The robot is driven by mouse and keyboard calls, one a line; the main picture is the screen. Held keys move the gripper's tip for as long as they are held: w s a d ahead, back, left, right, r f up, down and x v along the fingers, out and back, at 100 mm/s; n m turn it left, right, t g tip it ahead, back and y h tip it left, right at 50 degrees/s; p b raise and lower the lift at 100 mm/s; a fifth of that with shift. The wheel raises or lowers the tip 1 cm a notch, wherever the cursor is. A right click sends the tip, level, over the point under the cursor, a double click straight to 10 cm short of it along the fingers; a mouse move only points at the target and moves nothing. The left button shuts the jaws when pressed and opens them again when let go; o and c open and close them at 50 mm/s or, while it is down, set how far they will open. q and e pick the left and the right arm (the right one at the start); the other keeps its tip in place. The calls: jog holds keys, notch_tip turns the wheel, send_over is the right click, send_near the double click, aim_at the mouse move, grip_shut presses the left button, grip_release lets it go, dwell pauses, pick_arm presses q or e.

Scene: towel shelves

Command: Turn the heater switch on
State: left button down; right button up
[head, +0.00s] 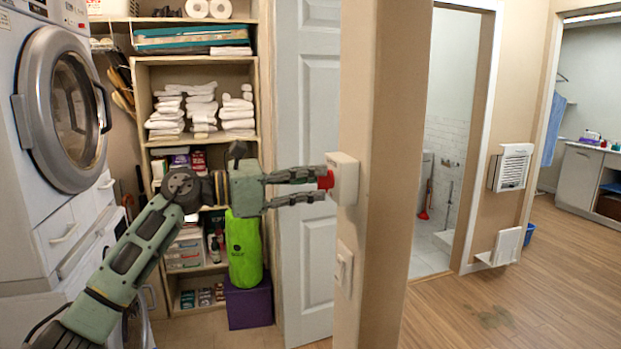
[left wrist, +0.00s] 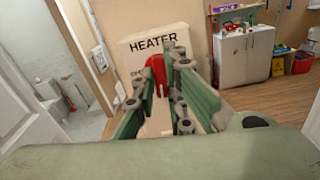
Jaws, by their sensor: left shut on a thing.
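The heater switch is a cream box (head: 345,178) on the edge of the wall, with a red knob (head: 327,179) on its side facing my arm. In the left wrist view the box (left wrist: 135,52) reads "HEATER", and the red knob (left wrist: 156,66) stands out below the lettering. My left gripper (head: 322,185) reaches in from the left, its fingertips at the red knob. In the left wrist view the gripper (left wrist: 168,75) is shut on the red knob, and its fingers partly hide the knob and the smaller lettering. My right gripper is not in view.
A second wall switch (head: 344,268) sits below the heater box. A pale door (head: 305,120) and shelves of white towels (head: 200,108) stand behind my left arm. A washer (head: 65,110) is at left. Open wooden floor (head: 500,300) lies to the right.

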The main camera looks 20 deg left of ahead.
pick_arm(q)
jog(key=shift+n, duration=0.6)
jog(key=c, duration=1.8)
grip_release()
jog(key=v, duration=1.2)
